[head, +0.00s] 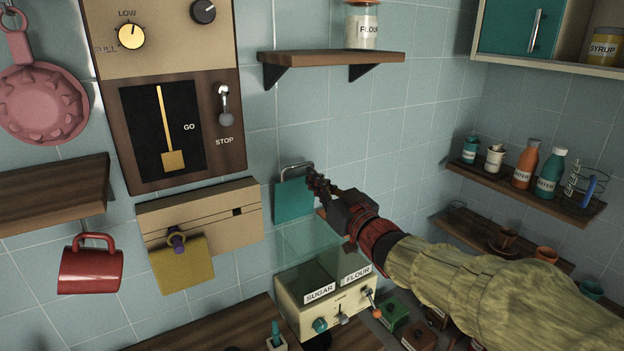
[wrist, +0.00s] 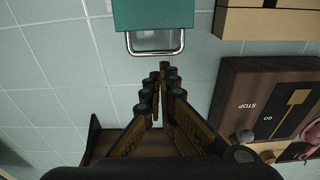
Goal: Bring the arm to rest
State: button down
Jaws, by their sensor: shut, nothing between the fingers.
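My gripper (head: 316,182) is shut and empty, its fingers together in front of the tiled wall. In the wrist view its fingertips (wrist: 163,75) come together just below a metal handle (wrist: 156,50) on a teal block (wrist: 152,15). In the head view the teal block (head: 293,202) hangs left of the fingertips, its metal handle (head: 296,166) on top. The tips overlap the handle's right end there; I cannot tell whether they touch. My arm reaches in from the lower right.
A GO/STOP lever panel (head: 163,130) is on the wall to the left. A shelf (head: 330,57) bears a flour jar (head: 361,28) above. A sugar and flour dispenser (head: 322,306) stands below. Bottles stand on a right shelf (head: 520,194). A red mug (head: 91,268) hangs at left.

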jog(key=r+v, duration=0.1)
jog(key=v, duration=0.6)
jog(key=d+f+m+g+h+b, duration=0.1)
jog(key=d+f+m+g+h, duration=0.15)
jog(key=d+f+h, duration=0.85)
jog(key=s+d+f+m+g+b, duration=0.25)
jog(key=s+d+f, duration=0.3)
jog(key=f, duration=0.35)
jog(key=s+f+m+g+b, duration=0.1)
jog(key=s+f+g+b, duration=0.1)
jog(key=s+f+b, duration=0.6)
jog(key=s+d+f+g+b, duration=0.1)
jog(key=s+f+g+b, duration=0.2)
jog(key=s+f+b, duration=0.6)
jog(key=s+f, duration=0.3)
jog(key=s, duration=0.7)
jog(key=shift+d+f+m, duration=0.2)
jog(key=shift+m, duration=0.2)
jog(key=shift+d, duration=0.1)
